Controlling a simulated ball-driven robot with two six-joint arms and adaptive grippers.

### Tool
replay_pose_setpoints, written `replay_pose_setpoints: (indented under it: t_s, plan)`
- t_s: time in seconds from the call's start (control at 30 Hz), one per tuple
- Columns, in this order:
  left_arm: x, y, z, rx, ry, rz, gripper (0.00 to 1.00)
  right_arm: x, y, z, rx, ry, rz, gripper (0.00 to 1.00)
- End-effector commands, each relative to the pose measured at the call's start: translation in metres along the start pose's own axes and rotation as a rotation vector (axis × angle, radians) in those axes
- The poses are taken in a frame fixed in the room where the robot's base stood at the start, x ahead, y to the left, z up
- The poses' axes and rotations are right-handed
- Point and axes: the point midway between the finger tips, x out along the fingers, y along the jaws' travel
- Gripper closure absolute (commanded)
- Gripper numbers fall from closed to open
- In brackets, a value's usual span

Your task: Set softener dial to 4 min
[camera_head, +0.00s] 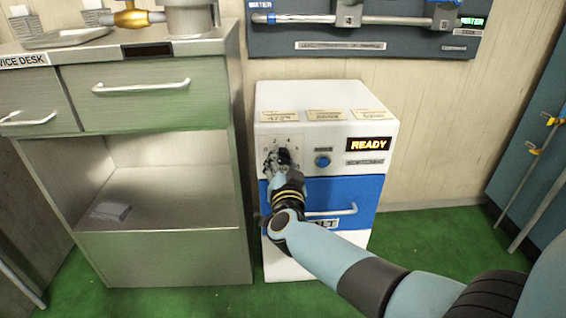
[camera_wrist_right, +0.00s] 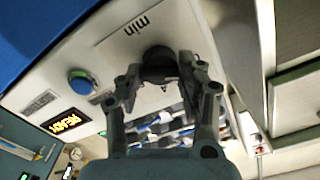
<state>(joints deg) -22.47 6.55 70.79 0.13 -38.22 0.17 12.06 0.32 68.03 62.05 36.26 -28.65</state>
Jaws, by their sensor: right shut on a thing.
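The softener (camera_head: 320,130) is a white cabinet with a blue front band, standing on the green floor. Its dial (camera_wrist_right: 160,62) is a dark round knob on the white panel, with "min" printed beside it in the right wrist view. My right gripper (camera_head: 281,160) reaches the upper left of the softener's front. In the right wrist view its two fingers (camera_wrist_right: 172,78) are shut on the dial, one on each side. The gripper hides most of the dial in the head view, and I cannot tell which number it points to. My left gripper is not in view.
A white handle (camera_head: 335,211) sticks out below. A metal service desk (camera_head: 150,200) stands close on the left. A pipe panel (camera_head: 360,45) hangs behind.

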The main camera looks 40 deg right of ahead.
Motion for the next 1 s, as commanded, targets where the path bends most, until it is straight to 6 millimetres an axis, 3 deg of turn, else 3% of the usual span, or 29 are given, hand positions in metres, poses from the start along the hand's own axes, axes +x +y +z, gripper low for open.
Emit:
replay_pose_setpoints:
  t_s: [0.47, 1.0]
  plan:
    - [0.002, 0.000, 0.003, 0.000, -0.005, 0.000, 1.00, -0.001, 0.001, 0.001, 0.407, -0.002, 0.001, 0.94]
    - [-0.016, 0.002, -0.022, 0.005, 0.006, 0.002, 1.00, -0.001, 0.002, 0.003, 0.921, -0.002, 0.002, 0.94]
